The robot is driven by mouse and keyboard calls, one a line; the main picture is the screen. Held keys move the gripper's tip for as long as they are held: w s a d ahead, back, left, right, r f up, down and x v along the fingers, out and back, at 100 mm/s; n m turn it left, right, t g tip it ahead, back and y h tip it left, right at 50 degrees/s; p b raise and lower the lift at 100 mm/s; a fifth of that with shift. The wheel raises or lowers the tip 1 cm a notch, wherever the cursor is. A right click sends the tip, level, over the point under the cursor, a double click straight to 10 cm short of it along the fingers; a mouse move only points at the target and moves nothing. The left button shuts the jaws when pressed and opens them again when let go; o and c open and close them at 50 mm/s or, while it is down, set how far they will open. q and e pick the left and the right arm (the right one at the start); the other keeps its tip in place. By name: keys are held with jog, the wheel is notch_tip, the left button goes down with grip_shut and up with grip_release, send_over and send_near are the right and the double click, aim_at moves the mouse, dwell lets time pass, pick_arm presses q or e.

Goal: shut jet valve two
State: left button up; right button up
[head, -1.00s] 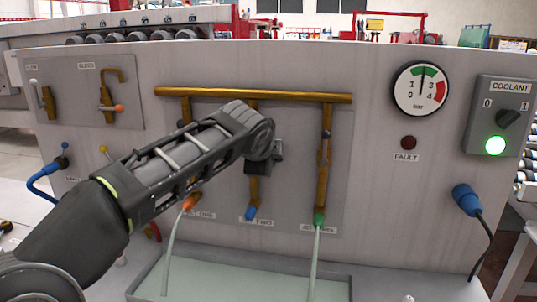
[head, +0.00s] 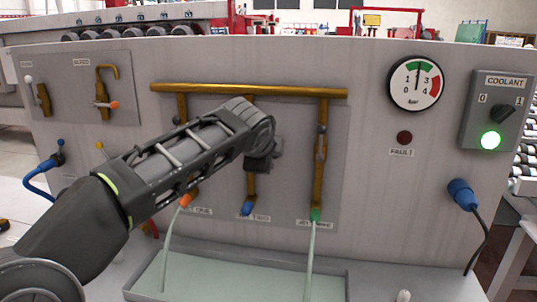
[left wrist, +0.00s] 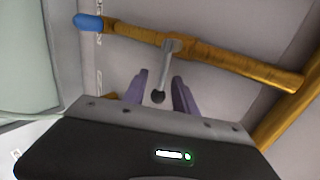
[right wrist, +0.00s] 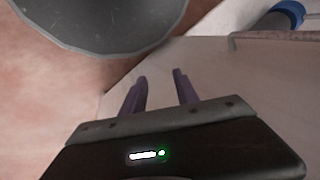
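Jet valve two is the middle brass pipe (head: 252,186) with a blue nozzle (head: 247,209); no stream shows from it. My left arm covers its upper part in the head view. In the left wrist view, the brass pipe (left wrist: 225,57) runs from the blue nozzle (left wrist: 88,23) to a crosswise pipe. Its metal lever (left wrist: 165,75) appears to stand across the pipe, its dark knob between the fingers. My left gripper (left wrist: 160,76) is open, with gaps beside the lever. My right gripper (right wrist: 160,75) is open and empty, away from the valves.
Jets with orange (head: 188,199) and green (head: 315,214) nozzles pour into a tray (head: 235,282). A brass manifold (head: 300,91) crosses above. The gauge (head: 417,83) reads about 2. The fault lamp (head: 404,138) is dark; the coolant lamp (head: 490,140) glows green. A blue plug (head: 462,193) sits at right.

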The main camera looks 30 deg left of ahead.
pick_arm(q)
jog(key=shift+s, duration=0.1)
jog(key=v, duration=0.7)
jog(key=shift+s+r+b, duration=0.2)
jog(key=shift+s+b, duration=0.1)
